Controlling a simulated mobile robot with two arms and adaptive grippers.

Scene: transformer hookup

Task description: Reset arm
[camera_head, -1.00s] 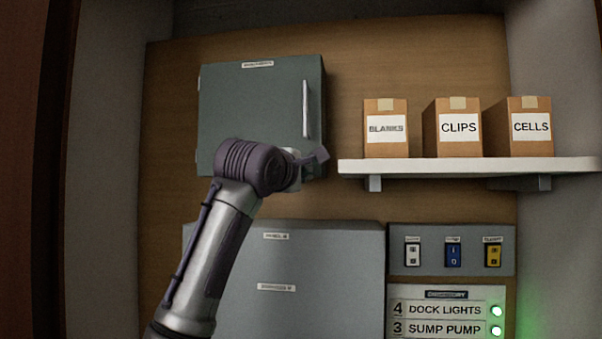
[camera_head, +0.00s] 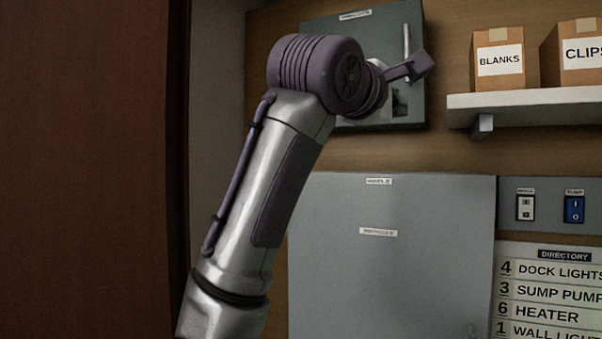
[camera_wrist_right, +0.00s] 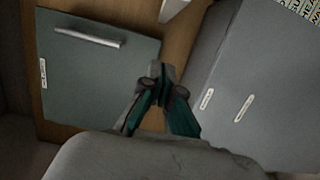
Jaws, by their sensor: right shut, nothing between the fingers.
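My right arm rises from the bottom of the head view, with its wrist bent toward the right. My right gripper (camera_head: 410,68) shows in part in front of the grey wall cabinet (camera_head: 330,28), near its handle; the wrist hides some of it. In the right wrist view the gripper (camera_wrist_right: 160,72) is shut and empty, its fingertips together. There the wall cabinet (camera_wrist_right: 95,75) with its bar handle is to the left, and the larger grey panel box (camera_wrist_right: 255,100) is to the right. My left gripper is in neither view.
A shelf (camera_head: 540,104) at right holds boxes labelled BLANKS (camera_head: 499,60) and CLIPS (camera_head: 575,52). The large grey panel box (camera_head: 390,275) is below the wall cabinet. Switches (camera_head: 574,209) and a directory board (camera_head: 550,290) are at lower right. A dark brown panel (camera_head: 85,170) fills the left.

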